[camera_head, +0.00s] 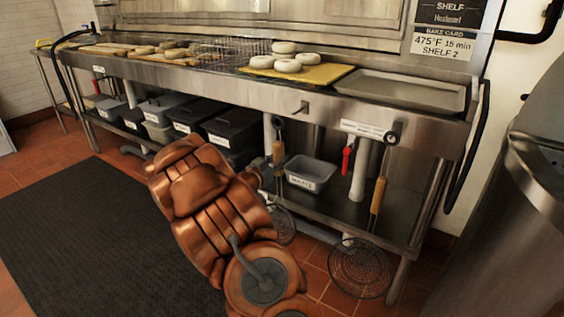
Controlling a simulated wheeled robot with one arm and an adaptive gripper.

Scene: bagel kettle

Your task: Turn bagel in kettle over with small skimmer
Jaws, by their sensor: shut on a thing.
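A small skimmer (283,226) hangs upright at the front of the steel counter, with a wooden handle and a round wire head. My gripper (268,168) is at its handle and shut on it; my copper arm partly hides the head. A larger skimmer (360,268) hangs further right from a hook, apart from my gripper. A large rounded steel vessel (535,210) stands at the right edge, cut off by the frame; I cannot tell whether it is the kettle. I see no bagel in a kettle; its inside is not in view.
Several pale bagels (287,66) lie on a yellow board (325,75) on the counter, beside an empty steel tray (405,90). More dough rounds lie on boards at the left. Lidded bins and a grey tub (310,172) fill the lower shelf. A dark mat (80,230) covers clear floor.

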